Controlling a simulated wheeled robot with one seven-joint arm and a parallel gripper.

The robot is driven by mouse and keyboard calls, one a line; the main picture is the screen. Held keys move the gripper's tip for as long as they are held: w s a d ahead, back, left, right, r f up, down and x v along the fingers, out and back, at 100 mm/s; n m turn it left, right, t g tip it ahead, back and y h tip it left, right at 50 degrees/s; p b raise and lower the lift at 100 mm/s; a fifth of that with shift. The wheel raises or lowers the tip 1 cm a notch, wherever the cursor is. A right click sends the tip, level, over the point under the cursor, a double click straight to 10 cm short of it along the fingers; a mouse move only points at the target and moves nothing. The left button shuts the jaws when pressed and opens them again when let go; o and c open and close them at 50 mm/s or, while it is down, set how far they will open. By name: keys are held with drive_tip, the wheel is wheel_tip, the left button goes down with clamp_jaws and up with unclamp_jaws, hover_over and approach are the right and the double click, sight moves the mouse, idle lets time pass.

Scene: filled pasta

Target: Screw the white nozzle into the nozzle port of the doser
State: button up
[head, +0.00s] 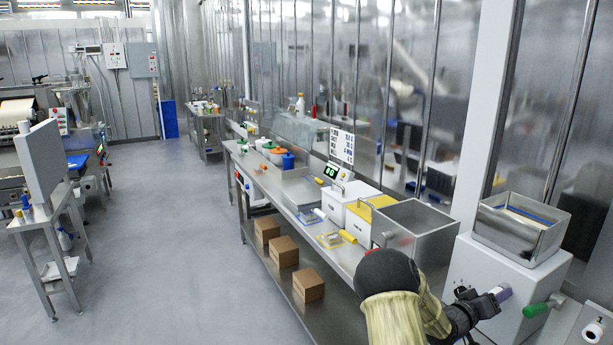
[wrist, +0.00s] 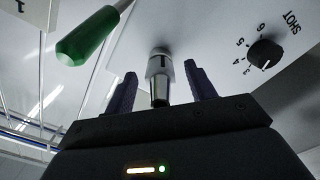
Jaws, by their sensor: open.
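The doser (head: 485,262) is a white box with a steel hopper on top, at the right of the head view. In the wrist view its white face (wrist: 205,30) fills the upper part. A short spout with a pale collar and shiny metal tip (wrist: 159,80) projects from that face. I cannot tell whether this is the white nozzle, the port, or both. My gripper (wrist: 160,85) is open, with one dark purple finger on each side of the spout and visible gaps. In the head view my gripper (head: 502,293) is in front of the doser.
A green-handled lever (wrist: 88,36) is close to the left finger; it also shows in the head view (head: 543,306). A black SHOT dial (wrist: 266,54) is at the right. A steel bench (head: 290,193) with bins runs left of the doser. The floor aisle is clear.

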drive_tip(key=n+p, duration=0.2)
drive_tip(key=shift+r+p, duration=0.25)
drive_tip(key=shift+p, duration=0.15)
drive_tip(key=n+p, duration=0.1)
drive_tip(key=n, duration=0.2)
drive_tip(key=shift+f, duration=0.15)
drive_tip(key=shift+f+n, duration=0.15)
drive_tip(key=shift+n, duration=0.15)
drive_tip(key=n+p, duration=0.1)
drive_tip(key=n, duration=0.2)
drive_tip(key=shift+c, duration=0.4)
